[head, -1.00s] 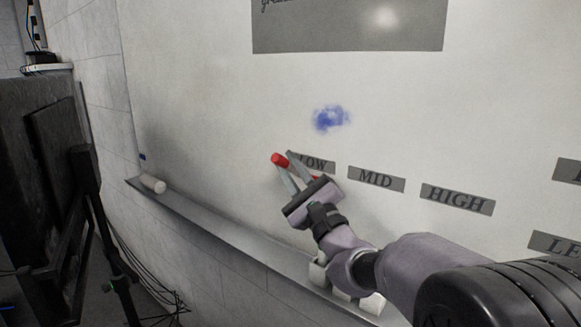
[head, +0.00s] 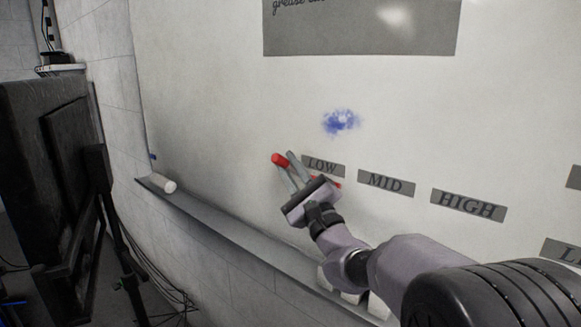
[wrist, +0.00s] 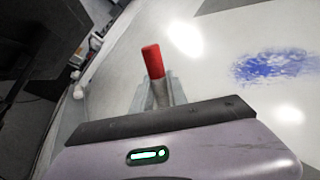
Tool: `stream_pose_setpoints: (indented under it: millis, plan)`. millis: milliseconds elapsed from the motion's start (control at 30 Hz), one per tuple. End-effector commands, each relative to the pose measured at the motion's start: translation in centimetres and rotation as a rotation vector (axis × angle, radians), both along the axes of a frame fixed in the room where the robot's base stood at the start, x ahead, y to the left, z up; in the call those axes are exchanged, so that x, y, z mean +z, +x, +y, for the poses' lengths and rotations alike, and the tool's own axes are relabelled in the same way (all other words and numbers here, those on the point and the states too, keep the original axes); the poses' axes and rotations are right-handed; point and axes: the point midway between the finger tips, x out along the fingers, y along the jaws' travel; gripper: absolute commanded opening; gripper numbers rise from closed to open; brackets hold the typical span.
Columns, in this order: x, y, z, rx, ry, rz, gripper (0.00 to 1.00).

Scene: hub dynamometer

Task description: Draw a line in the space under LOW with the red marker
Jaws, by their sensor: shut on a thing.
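My gripper (head: 294,172) is shut on the red marker (head: 281,159), whose red end sticks out to the upper left of the fingers. In the wrist view the marker's red end (wrist: 152,62) rises above the fingers. The LOW label (head: 323,167) is a grey strip on the whiteboard, just right of my fingers. A bit of red (head: 335,184) shows right of the fingers, below the label; I cannot tell if it is the marker's other end or a mark. My gripper covers part of the space under LOW. Whether the marker touches the board is unclear.
MID (head: 386,183) and HIGH (head: 468,205) labels lie to the right. A blue smudge (head: 341,122) is above LOW. A ledge (head: 226,222) runs below the board, with a white cylinder (head: 163,183) at its left end. A dark screen (head: 50,170) stands at left.

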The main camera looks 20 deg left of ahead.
Motion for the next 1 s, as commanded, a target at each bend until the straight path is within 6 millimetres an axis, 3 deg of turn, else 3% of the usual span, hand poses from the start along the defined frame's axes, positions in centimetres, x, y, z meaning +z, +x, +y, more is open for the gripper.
stream_pose_setpoints:
  millis: [233,467,1000]
  plan:
    - [0.0,0.5,1.3,0.001,-0.002,-0.001,0.0]
    - [-0.1,0.4,1.3,0.001,-0.001,0.0,0.0]
    - [-0.2,-6.3,4.1,0.004,0.0,-0.001,0.0]
